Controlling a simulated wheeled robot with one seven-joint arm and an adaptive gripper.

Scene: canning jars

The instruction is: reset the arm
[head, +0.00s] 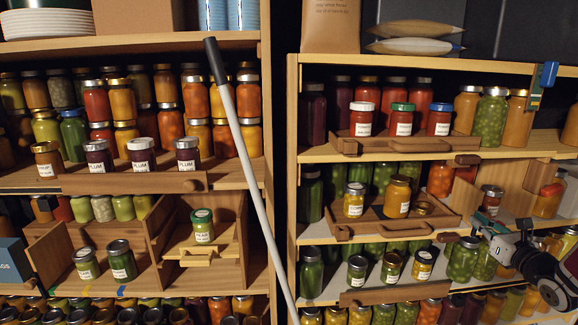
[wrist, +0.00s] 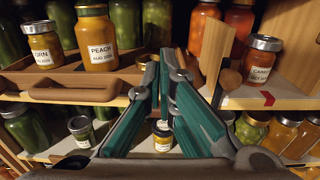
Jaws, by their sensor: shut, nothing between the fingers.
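My gripper (head: 484,222) is at the right of the head view, in front of the right shelf unit, level with the gap between its middle and lower shelves. In the wrist view its two green fingers (wrist: 160,66) come together, shut with nothing between them. A peach jar (wrist: 97,38) and a corn jar (wrist: 44,44) stand on a wooden tray up and left of the fingers. A carrot jar (wrist: 259,68) stands to the right. The peach jar (head: 397,196) also shows in the head view, left of my gripper.
The right shelf unit (head: 292,190) is crowded with jars close around my arm. A wooden divider (wrist: 212,52) stands just right of the fingers. A jar lid (head: 424,208) lies on the tray. A long pale pole (head: 250,175) leans between the two shelf units.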

